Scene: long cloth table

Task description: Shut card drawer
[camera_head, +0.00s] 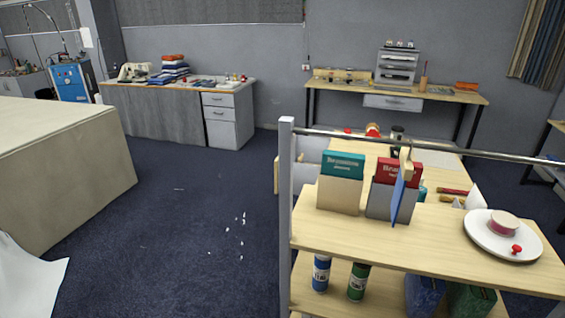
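No drawer in view can be read as the card drawer for certain. A pale grey drawer (393,102) with a small label sits under the top of the back bench; I cannot tell how far out it is. Neither of my grippers is in view.
A metal-framed rack (420,250) with card boxes (341,181), a plate (503,247) and bottles fills the right foreground. A cloth-covered table (50,150) stands at left. Blue carpet (190,220) between them is open, with small white scraps. A grey organiser (397,67) stands on the back bench.

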